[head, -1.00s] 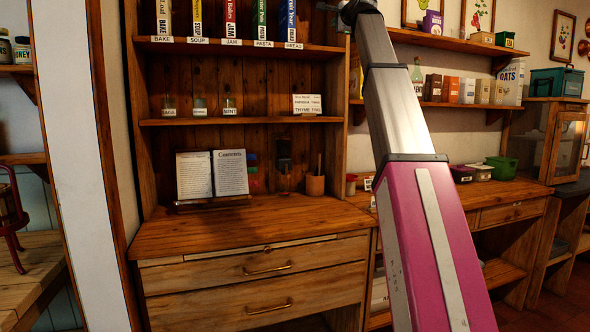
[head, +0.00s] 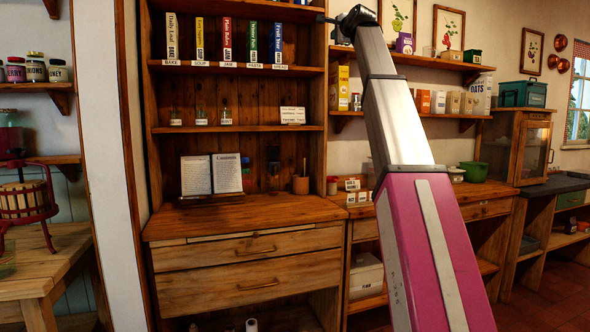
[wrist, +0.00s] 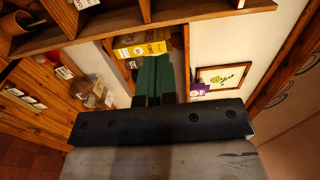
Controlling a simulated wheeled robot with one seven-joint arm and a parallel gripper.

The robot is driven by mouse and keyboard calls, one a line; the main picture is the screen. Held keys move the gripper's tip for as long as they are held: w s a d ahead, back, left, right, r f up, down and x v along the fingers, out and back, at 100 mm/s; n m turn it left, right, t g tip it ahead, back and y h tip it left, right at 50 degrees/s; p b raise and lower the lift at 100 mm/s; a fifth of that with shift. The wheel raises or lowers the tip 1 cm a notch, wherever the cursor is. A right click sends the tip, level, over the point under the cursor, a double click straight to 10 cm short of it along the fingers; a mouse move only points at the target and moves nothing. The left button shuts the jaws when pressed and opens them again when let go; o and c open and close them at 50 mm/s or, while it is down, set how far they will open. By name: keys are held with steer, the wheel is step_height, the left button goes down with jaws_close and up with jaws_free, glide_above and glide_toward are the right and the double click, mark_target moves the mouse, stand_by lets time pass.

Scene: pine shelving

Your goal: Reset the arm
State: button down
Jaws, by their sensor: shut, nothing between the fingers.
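My arm, with a magenta lower link and a silver upper link, rises through the middle of the head view, its dark end (head: 322,18) at the top in front of the hutch's upper right side. In the wrist view, my gripper (wrist: 154,62) has two dark green fingers lying together with nothing between them. Beyond the fingers a yellow box and shelf boards show, tilted in the picture. The gripper seems apart from the shelving, but the distance is hard to tell.
A pine hutch (head: 240,215) holds books (head: 227,40), jars and an open recipe book (head: 212,175). A fruit press (head: 25,195) stands on a table at left. Some floor shows lower right.

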steer(key=w+d+f+n+g+h, duration=0.1)
steer(key=w+f+n+g, duration=0.15)
steer(key=f, duration=2.05)
steer(key=w+f+n+g+h, duration=0.1)
steer(key=w+f+n+g, duration=0.15)
steer(key=f, duration=1.95)
steer(key=s+f+n+g+h, duration=0.1)
steer(key=s+f+g, duration=0.2)
steer(key=f, duration=1.5)
steer(key=s+d+f+n+g+h, duration=0.1)
steer(key=s+f+n+g, duration=0.3)
steer(key=s+f, duration=1.2)
steer(key=s+d+f+n+g+h, duration=0.1)
steer(key=s+f+n+g, duration=0.3)
steer(key=s+f, duration=1.3)
step_height(320, 180, down, 9)
steer(key=shift+s+d+r+g+h, duration=0.2)
steer(key=shift+d+g+h, duration=0.1)
steer(key=shift+d+g, duration=0.3)
